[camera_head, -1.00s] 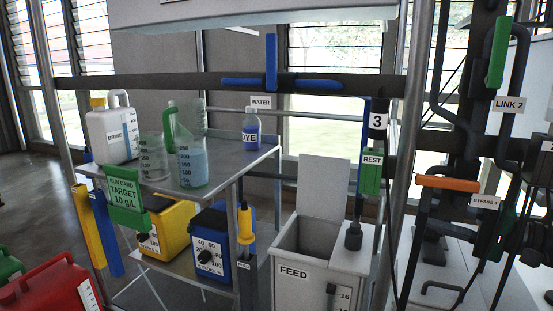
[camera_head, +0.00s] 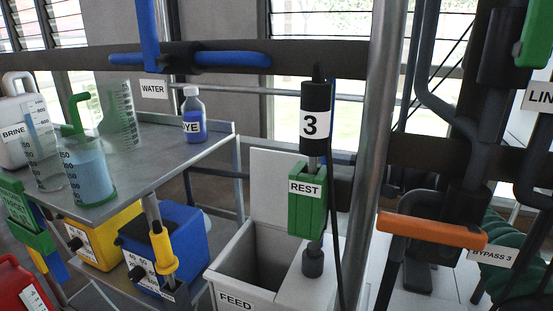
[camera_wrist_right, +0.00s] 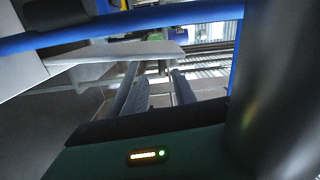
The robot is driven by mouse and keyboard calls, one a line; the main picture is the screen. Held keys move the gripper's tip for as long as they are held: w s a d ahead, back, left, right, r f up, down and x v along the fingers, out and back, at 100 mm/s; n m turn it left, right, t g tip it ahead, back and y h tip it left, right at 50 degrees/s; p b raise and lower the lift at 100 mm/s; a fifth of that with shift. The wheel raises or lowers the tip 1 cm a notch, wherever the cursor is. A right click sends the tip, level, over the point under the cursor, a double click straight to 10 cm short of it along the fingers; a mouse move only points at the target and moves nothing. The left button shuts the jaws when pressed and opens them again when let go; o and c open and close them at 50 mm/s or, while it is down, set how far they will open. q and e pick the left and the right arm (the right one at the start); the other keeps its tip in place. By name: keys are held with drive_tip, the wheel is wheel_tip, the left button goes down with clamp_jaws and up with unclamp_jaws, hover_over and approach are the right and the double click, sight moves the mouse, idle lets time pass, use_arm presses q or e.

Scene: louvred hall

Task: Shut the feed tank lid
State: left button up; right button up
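The feed tank (camera_head: 222,279) is a light grey open box with a FEED label on its front, low in the middle of the head view. Its pale lid (camera_head: 283,185) stands upright at the back of the opening, so the tank is open and its dark inside shows. The green REST holder and the black rod hide part of the lid's right side. My right gripper (camera_wrist_right: 153,78) shows in the wrist view with its two dark fingers apart and nothing visible between them. I cannot place it against the lid. My left gripper is not in view.
The green REST holder (camera_head: 305,215) and black rod marked 3 (camera_head: 316,100) stand beside the opening. A steel post (camera_head: 375,150) and orange-handled valve (camera_head: 430,231) are to the right. A cart (camera_head: 200,140) with bottles and beakers is left. A dark pipe (camera_head: 80,58) crosses behind.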

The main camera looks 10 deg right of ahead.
sight(275, 158)
drive_tip(key=p+x, duration=0.1)
drive_tip(key=x, duration=0.4)
drive_tip(key=p+x, duration=0.1)
drive_tip(key=x, duration=0.4)
drive_tip(key=shift+w+a+r, duration=0.1)
drive_tip(key=shift+a+r, duration=0.05)
drive_tip(key=shift+r, duration=0.1)
drive_tip(key=shift+w+a+f+p, duration=0.1)
drive_tip(key=shift+w+a+p, duration=0.1)
drive_tip(key=shift+p, duration=0.15)
drive_tip(key=shift+d+f, duration=0.1)
clamp_jaws()
